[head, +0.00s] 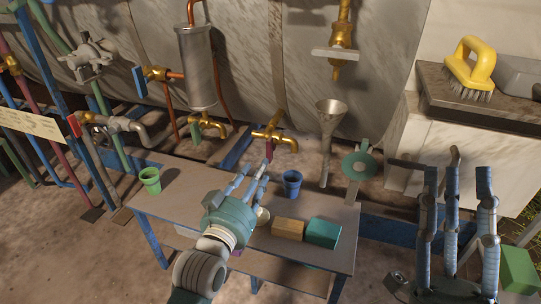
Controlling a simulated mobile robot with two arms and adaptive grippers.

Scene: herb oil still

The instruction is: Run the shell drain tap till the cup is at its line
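A brass tap (275,136) with a dark red lever (268,151) hangs over the back of the bench. A blue cup (291,183) stands upright on the bench, below and slightly right of it. Its line and liquid level cannot be made out. My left gripper (262,171) reaches up from the bench front, fingertips close below the red lever; contact is unclear. Another brass tap (208,127) with a green lever sits under the grey cylinder (197,65). No label shows which is the shell drain. My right gripper (456,178) is at right, fingers spread upward, empty.
A green cup (150,180) stands at the bench's left end. A funnel (331,118) and a round green-faced piece (358,165) stand behind.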

